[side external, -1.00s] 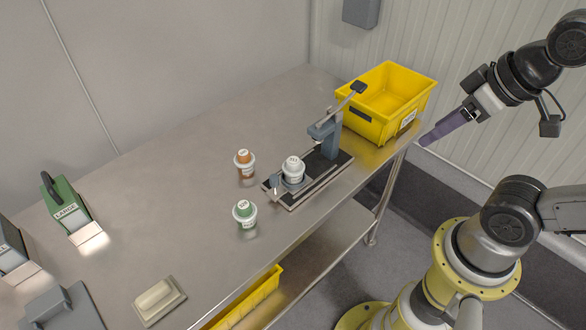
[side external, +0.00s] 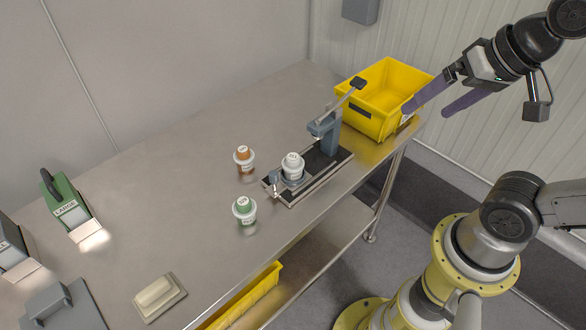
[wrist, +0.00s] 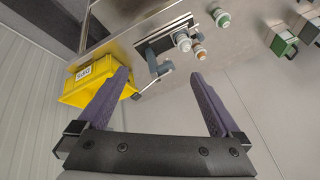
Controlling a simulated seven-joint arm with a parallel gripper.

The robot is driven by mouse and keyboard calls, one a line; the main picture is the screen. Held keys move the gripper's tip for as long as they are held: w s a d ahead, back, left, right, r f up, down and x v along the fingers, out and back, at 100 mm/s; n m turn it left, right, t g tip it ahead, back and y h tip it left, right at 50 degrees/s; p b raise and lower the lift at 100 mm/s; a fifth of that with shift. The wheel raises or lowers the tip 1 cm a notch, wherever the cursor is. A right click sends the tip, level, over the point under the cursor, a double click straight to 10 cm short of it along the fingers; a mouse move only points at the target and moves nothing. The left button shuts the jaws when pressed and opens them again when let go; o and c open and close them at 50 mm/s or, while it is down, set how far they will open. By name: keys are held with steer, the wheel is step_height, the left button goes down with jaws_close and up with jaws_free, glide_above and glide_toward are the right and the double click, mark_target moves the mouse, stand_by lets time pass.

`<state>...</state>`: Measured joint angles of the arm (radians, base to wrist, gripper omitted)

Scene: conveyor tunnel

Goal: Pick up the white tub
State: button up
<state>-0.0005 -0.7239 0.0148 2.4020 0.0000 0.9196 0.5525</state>
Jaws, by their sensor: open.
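The white tub (side external: 292,165) stands upright on the base of a small grey lever press, at the end away from the press column. It also shows in the wrist view (wrist: 183,42), beyond my fingertips. My gripper (side external: 425,106) is open and empty, high up at the right near the yellow bin, well apart from the tub. In the wrist view its two purple fingers (wrist: 160,78) are spread wide with nothing between them.
The grey press (side external: 326,135) has a raised lever beside the tub. A yellow bin (side external: 368,119) stands behind it. A white block on a plate (side external: 158,299) lies at the front left.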

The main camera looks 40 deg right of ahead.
steer(key=w+r+m, duration=0.2)
steer(key=w+m, duration=0.2)
steer(key=w, duration=0.1)
steer(key=m+g, duration=0.5)
steer(key=m, duration=0.6)
glide_above(292, 156)
steer(key=d, duration=0.1)
step_height(292, 156, down, 11)
steer(key=shift+g, duration=0.5)
steer(key=f, duration=0.9)
steer(key=a+f, duration=0.1)
steer(key=f, duration=0.3)
steer(key=shift+s+f, duration=0.15)
steer(key=shift+f, duration=3.15)
steer(key=c, duration=1.3)
